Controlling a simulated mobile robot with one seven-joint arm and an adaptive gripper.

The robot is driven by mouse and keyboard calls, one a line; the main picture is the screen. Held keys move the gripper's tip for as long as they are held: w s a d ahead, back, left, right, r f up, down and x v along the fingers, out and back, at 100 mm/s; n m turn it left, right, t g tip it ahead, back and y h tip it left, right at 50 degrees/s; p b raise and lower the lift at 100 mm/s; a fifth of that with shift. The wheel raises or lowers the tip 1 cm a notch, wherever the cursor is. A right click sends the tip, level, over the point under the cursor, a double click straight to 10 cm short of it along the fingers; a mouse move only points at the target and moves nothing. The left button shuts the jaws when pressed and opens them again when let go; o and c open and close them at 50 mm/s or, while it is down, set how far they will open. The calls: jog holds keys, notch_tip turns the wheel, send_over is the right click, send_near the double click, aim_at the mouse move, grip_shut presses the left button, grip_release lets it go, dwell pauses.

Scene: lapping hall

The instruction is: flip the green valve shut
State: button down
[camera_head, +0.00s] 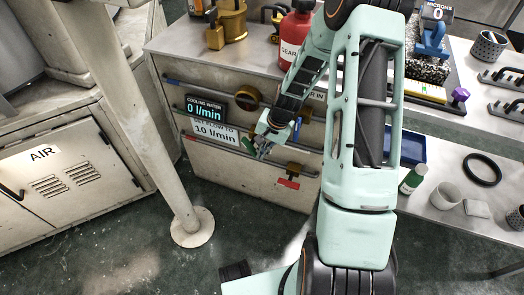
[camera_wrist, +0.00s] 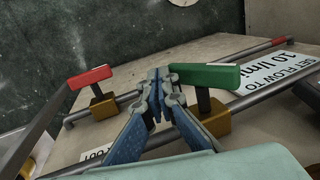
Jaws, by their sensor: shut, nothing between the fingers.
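The green valve has a flat green handle (camera_wrist: 205,76) on a dark stem above a brass body (camera_wrist: 208,120), set on a grey pipe in the wrist view. In the head view it is mostly hidden by my gripper (camera_head: 262,150). My gripper (camera_wrist: 158,76) is shut and empty, its blue-grey fingertips beside the handle's left end. I cannot tell whether they touch it. A display (camera_head: 205,109) reads cooling water 0 l/min. The sign (camera_head: 215,131) below it says to set the flow to 10 l/min.
A red-handled valve (camera_wrist: 90,77) sits on another pipe to the left in the wrist view; it also shows in the head view (camera_head: 288,183). A pale post (camera_head: 140,110) stands left of the cabinet (camera_head: 240,180). A bench with loose items is at right.

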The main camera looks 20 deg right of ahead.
jog(key=shift+f, duration=0.35)
dwell(0.3)
jog(key=shift+r, duration=0.1)
dwell(1.2)
notch_tip(320, 180, up, 10)
dwell(0.5)
dwell(0.4)
